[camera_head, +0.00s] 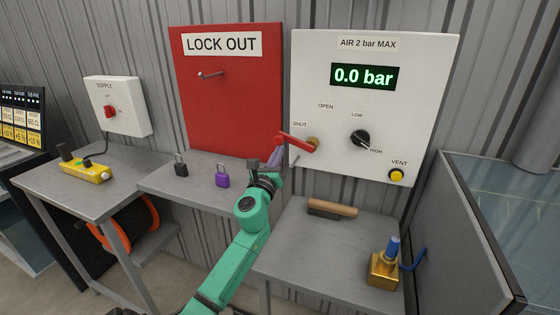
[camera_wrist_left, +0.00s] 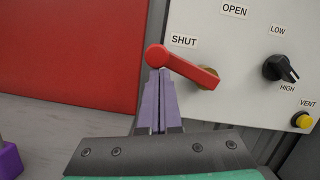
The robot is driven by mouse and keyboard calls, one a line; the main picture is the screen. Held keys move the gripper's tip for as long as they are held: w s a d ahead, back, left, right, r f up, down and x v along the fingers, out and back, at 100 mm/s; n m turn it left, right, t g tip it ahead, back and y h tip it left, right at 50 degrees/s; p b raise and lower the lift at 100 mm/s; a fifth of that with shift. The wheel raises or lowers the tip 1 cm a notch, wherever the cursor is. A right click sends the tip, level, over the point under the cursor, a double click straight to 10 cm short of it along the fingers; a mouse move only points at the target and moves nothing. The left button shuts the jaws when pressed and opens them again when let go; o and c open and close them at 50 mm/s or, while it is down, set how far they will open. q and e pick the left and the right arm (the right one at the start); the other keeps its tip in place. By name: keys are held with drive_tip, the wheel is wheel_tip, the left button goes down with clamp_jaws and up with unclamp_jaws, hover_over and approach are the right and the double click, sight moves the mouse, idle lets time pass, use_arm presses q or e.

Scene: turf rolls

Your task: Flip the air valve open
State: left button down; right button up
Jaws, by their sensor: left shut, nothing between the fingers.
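The air valve's red lever (camera_head: 296,142) is on the white air panel (camera_head: 430,70), with its free end pointing left near the SHUT label. It turns on a brass pivot (camera_head: 313,144). In the left wrist view the lever (camera_wrist_left: 185,67) slants from its round red end at upper left down to the brass body. My left gripper (camera_head: 275,158) is shut and empty, its purple fingers (camera_wrist_left: 160,85) just below the lever's free end. Whether the fingertips touch the lever I cannot tell. The display (camera_head: 364,76) reads 0.0 bar. My right gripper is not in view.
On the panel are a black knob (camera_head: 360,139) and a yellow vent button (camera_head: 396,175). A red LOCK OUT board (camera_head: 225,100) hangs left, with padlocks (camera_head: 222,177) on the shelf below. A wooden-handled tool (camera_head: 332,209) and brass fitting (camera_head: 384,268) lie on the right table.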

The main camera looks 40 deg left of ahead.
sight(282, 140)
use_arm(q)
wheel_tip(282, 140, up, 3)
drive_tip(key=m+h+p, duration=0.1)
drive_tip(key=m, duration=0.3)
drive_tip(key=shift+d+m+t+h+p, duration=0.15)
drive_tip(key=shift+m+t+h+p, duration=0.15)
drive_tip(key=shift+m+h+p, duration=0.1)
drive_tip(key=w+d+r+m+h+p, duration=0.1)
drive_tip(key=d+r+m+h+p, duration=0.3)
drive_tip(key=m+p, duration=0.5)
drive_tip(key=shift+w+d+r+m, duration=0.2)
drive_tip(key=shift+w+r+m, duration=0.1)
drive_tip(key=shift+m, duration=1.5)
drive_tip(key=shift+f, duration=0.15)
